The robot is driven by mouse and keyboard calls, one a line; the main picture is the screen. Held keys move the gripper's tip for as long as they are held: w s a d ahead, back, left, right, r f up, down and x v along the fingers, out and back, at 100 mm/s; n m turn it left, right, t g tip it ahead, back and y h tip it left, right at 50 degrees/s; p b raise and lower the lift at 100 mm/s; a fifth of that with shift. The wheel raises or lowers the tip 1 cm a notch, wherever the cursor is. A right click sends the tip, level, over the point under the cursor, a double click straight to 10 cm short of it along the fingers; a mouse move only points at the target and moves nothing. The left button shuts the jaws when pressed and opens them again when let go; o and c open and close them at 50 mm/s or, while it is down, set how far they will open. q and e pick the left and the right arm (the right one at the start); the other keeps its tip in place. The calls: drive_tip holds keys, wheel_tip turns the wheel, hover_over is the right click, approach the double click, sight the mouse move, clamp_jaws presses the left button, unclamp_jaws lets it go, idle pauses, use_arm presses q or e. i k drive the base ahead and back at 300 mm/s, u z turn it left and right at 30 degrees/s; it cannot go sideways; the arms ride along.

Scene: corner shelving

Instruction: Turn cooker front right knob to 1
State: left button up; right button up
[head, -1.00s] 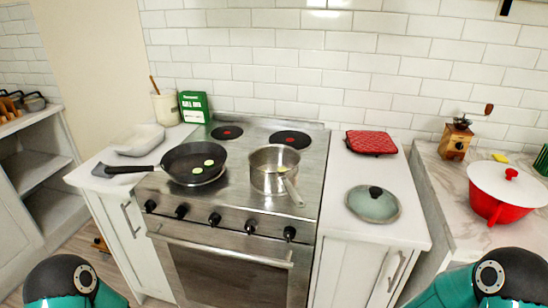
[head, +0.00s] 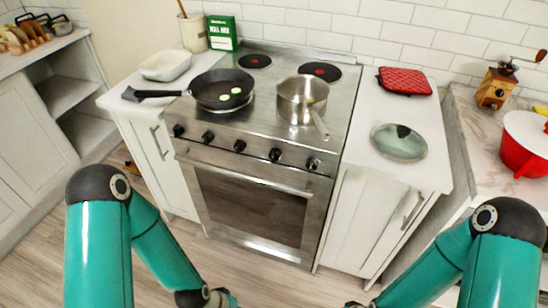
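The cooker (head: 262,133) is stainless steel and stands in the middle of the head view. Its front panel carries a row of several dark knobs. The rightmost knob (head: 312,163) sits near the panel's right end, with another knob (head: 275,154) to its left. I cannot read any markings or settings on the knobs. A black frying pan (head: 210,84) with green slices stands front left on the hob, and a steel saucepan (head: 292,96) front right, its handle pointing toward the front edge. My two teal arms come in from below, left and right. Their grippers are outside the picture.
The oven door handle (head: 243,175) runs below the knobs. The right counter holds a glass lid (head: 399,147) and a red folded cloth (head: 404,79). A white dish (head: 167,65) and a green box (head: 222,33) stand left. The floor before the cooker shows bare wood.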

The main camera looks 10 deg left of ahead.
sight(275, 155)
drive_tip(key=u, duration=0.1)
drive_tip(key=k, duration=0.5)
drive_tip(key=u, duration=1.2)
drive_tip(key=i, duration=0.35)
drive_tip(key=u, duration=0.85)
drive_tip(key=i, duration=0.7)
drive_tip(key=z, duration=2.05)
